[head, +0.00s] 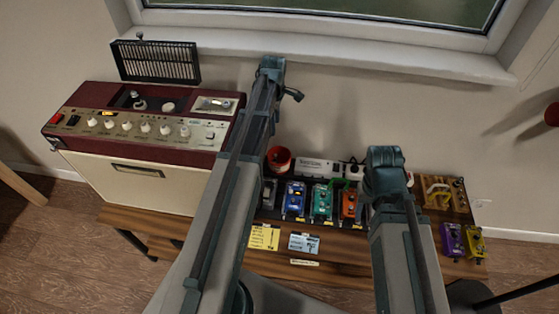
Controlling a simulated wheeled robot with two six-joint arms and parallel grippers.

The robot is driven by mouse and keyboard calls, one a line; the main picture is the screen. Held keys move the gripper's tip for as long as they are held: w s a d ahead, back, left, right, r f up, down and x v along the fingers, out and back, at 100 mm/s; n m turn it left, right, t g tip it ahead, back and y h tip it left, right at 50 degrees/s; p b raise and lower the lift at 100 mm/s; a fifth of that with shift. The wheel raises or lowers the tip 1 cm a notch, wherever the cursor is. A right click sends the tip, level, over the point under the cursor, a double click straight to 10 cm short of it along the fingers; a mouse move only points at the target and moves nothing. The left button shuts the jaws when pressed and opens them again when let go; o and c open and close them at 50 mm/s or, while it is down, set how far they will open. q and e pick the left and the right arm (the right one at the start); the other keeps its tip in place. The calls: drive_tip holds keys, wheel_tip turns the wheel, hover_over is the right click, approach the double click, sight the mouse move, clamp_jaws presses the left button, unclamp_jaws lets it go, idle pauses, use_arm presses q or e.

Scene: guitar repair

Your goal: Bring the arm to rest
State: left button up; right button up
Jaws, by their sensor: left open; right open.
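Both of my arms reach up from the bottom of the head view. My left arm's end with the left gripper (291,94) is at the back, against the wall below the window sill, just right of the amplifier. My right arm's end with the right gripper (385,174) is over the pedals at the right part of the bench. Neither gripper visibly holds anything. The fingers are hard to make out at this angle.
A dark red and cream amplifier (135,180) stands left, a black grille (157,61) behind it. Blue (294,199), teal (321,202) and orange (348,204) pedals, a red cup (279,158) and a power strip (318,168) are between the arms. Purple (451,239) and yellow (475,242) pedals are right.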

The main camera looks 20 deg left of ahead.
idle(0.3)
use_arm(q)
drive_tip(key=s+d+r+m+p, duration=0.2)
drive_tip(key=s+d+m, duration=0.9)
drive_tip(key=d+m, duration=0.1)
drive_tip(key=s+d+r+m+y+p, duration=0.1)
drive_tip(key=s+d+m, duration=1)
drive_tip(key=d, duration=0.2)
drive_tip(key=shift+r+m+p, duration=0.35)
drive_tip(key=shift+r+m, duration=0.05)
idle(0.5)
